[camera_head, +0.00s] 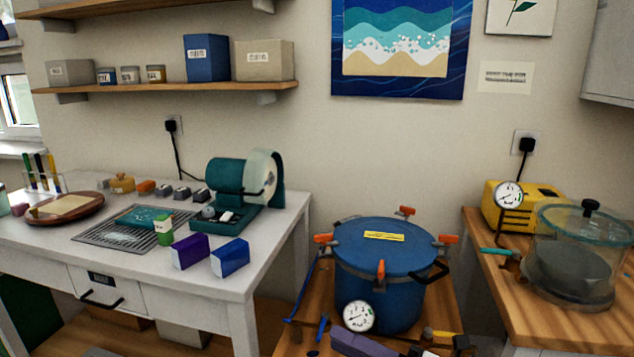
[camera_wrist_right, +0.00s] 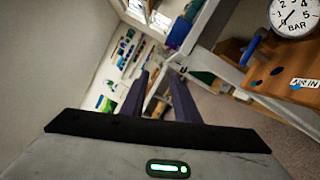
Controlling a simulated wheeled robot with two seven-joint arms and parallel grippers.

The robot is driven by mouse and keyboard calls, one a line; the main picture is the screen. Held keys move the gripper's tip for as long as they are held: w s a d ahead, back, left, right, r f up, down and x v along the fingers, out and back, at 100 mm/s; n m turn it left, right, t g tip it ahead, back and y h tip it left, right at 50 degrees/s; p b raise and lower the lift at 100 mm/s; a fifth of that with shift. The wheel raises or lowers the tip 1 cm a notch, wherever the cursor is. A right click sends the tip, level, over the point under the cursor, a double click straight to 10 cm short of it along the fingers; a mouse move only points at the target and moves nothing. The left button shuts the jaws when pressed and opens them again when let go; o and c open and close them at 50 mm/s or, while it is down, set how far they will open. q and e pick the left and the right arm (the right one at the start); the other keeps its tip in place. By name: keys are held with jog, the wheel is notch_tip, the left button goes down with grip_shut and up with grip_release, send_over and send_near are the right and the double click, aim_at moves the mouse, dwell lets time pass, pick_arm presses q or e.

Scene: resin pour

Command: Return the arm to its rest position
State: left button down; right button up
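My right gripper (camera_wrist_right: 158,76) shows in the right wrist view as two dark purple fingers standing apart with nothing between them. Past the fingers, the room and floor appear, tilted. In the head view, a dark purple part at the bottom edge (camera_head: 360,343), in front of the blue pressure pot (camera_head: 385,262), looks like part of my right gripper; most of it is cut off. The pot's lid is on, with orange-handled clamps around it. My left gripper is not in view.
A pressure gauge (camera_head: 359,316) sits at the pot's front. A white workbench (camera_head: 277,225) on the left carries a purple box (camera_head: 190,252), a blue box (camera_head: 230,258) and a green machine (camera_head: 228,183). A clear chamber (camera_head: 575,250) and yellow pump (camera_head: 528,207) stand on the right wooden table.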

jog(key=s+d+f+m+t+h, duration=0.35)
jog(key=f+m+h, duration=0.35)
jog(key=m, duration=0.4)
jog(key=s+d+f+m+t+h, duration=0.2)
jog(key=s+d+f+m+h, duration=0.25)
jog(key=f+m, duration=0.5)
jog(key=s+d+f+m+g+h, duration=0.1)
jog(key=s+f+m+g, duration=0.2)
jog(key=s, duration=0.6)
jog(key=s+d+f+m+g+h, duration=0.2)
jog(key=s+f+m+g, duration=0.1)
jog(key=s+f+m, duration=0.5)
jog(key=shift+s+f+m, duration=0.15)
jog(key=shift+s+m, duration=0.2)
jog(key=shift+s, duration=0.1)
jog(key=shift+d, duration=0.15)
